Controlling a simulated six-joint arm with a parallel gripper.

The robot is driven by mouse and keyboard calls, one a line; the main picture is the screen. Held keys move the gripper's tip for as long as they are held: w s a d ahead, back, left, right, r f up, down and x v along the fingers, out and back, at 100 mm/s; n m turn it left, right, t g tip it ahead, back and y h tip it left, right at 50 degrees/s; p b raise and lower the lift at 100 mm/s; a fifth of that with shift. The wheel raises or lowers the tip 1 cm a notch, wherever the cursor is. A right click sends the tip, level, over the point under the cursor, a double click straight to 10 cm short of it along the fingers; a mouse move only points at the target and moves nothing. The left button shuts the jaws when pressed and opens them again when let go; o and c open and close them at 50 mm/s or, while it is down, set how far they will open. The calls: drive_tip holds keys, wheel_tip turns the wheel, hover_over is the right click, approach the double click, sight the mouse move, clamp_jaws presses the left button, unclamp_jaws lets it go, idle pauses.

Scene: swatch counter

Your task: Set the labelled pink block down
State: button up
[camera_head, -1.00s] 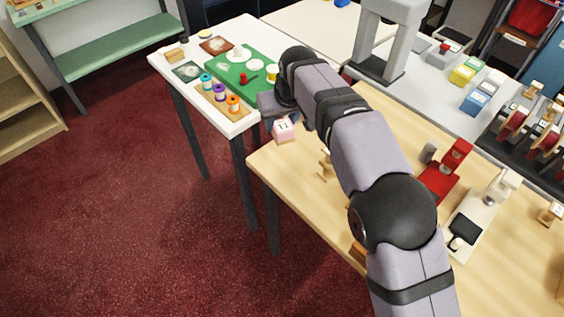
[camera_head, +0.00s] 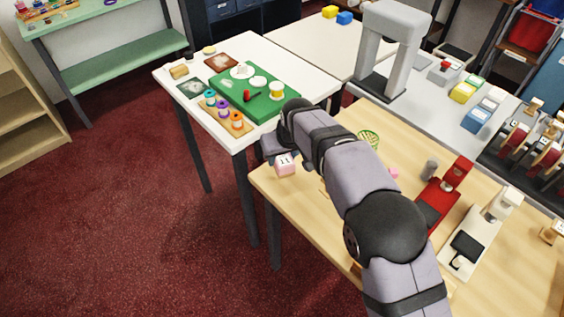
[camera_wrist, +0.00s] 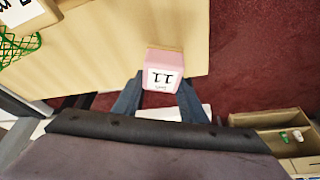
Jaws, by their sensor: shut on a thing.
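The pink block (camera_head: 285,167) has a white face with a black "11" label. My gripper (camera_head: 274,152) is shut on it at the far left corner of the light wooden table (camera_head: 310,213). In the wrist view the block (camera_wrist: 164,58) sits between the two fingers of my gripper (camera_wrist: 161,86), label facing the camera, with wood around its far end and red floor beyond the edge. I cannot tell whether its underside touches the wood.
A green mesh basket (camera_head: 369,138) and a small pink thing (camera_head: 393,174) show beside my arm. A red press (camera_head: 441,195) and a white press (camera_head: 480,233) stand to the right. A white table (camera_head: 233,132) with spools and a green board (camera_head: 262,105) is behind.

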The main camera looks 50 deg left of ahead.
sight(282, 164)
drive_tip(key=shift+f, duration=1.55)
drive_tip(key=shift+f, duration=0.15)
drive_tip(key=o, duration=1)
drive_tip(key=shift+r, duration=0.4)
drive_tip(key=b+v, duration=0.1)
drive_tip(key=v, duration=1)
drive_tip(key=shift+d+r, duration=0.2)
drive_tip(key=shift+r, duration=0.1)
